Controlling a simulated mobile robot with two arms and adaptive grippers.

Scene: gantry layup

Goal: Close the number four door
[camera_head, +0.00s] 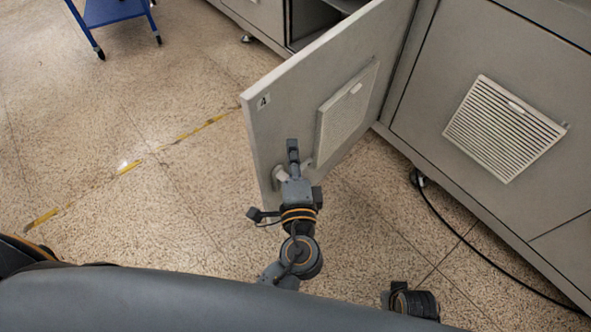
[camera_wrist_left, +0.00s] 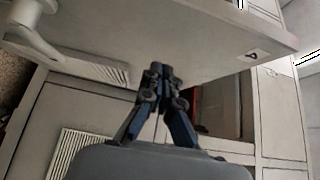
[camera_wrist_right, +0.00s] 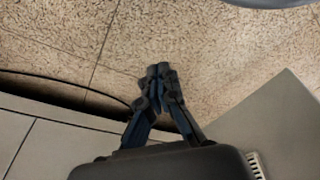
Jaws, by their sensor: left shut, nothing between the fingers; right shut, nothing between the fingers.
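The number four door (camera_head: 290,118) is a grey panel standing open, swung out from the cabinet. Its outer face bears a "4" label (camera_head: 263,101), a vent and a pale handle (camera_head: 279,175) low near the free edge. My left gripper (camera_head: 292,148) is shut and empty in front of this face, just beside the handle; I cannot tell if it touches the door. The left wrist view shows its closed fingertips (camera_wrist_left: 160,72) with the door (camera_wrist_left: 190,35) and handle (camera_wrist_left: 32,32) beyond. My right gripper (camera_wrist_right: 160,72) is shut and empty above the floor near a cabinet front.
The cabinet's open compartment (camera_head: 312,20) shows behind the door. A closed vented panel (camera_head: 540,80) stands to the right. A black cable (camera_head: 470,243) lies on the floor. A blue cart (camera_head: 110,12) is at the back left. The floor left of the door is clear.

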